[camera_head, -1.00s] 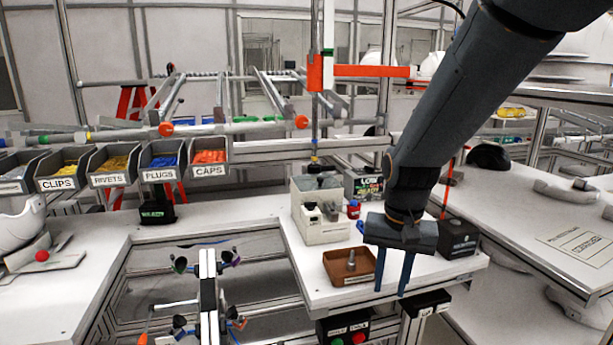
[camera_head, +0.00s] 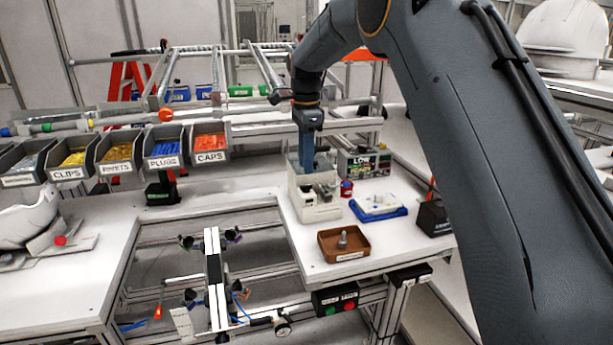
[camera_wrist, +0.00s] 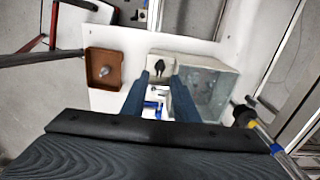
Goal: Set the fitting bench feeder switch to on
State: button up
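The feeder is a cream box (camera_head: 316,212) on the right white bench, with small black parts on its front ledge. In the wrist view its cream top (camera_wrist: 187,61) carries a black knob-like switch (camera_wrist: 160,66); I cannot tell its setting. My gripper (camera_head: 306,170) points down over the rear part of the feeder in the head view and hides some of it. In the wrist view my gripper (camera_wrist: 161,75) has its two blue fingers apart, with nothing between them. The switch appears just beyond the fingertips, in line with the gap; contact is not visible.
A brown tray (camera_head: 328,246) with a grey peg sits in front of the feeder. A blue-edged pad (camera_head: 378,209), a red-topped can (camera_head: 346,188) and a dark display box (camera_head: 364,163) stand to the right. Labelled bins (camera_head: 164,148) line the left.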

aim_at(306, 185)
jog(key=shift+f+p, duration=1.05)
jog(key=shift+f, duration=1.95)
grip_shut()
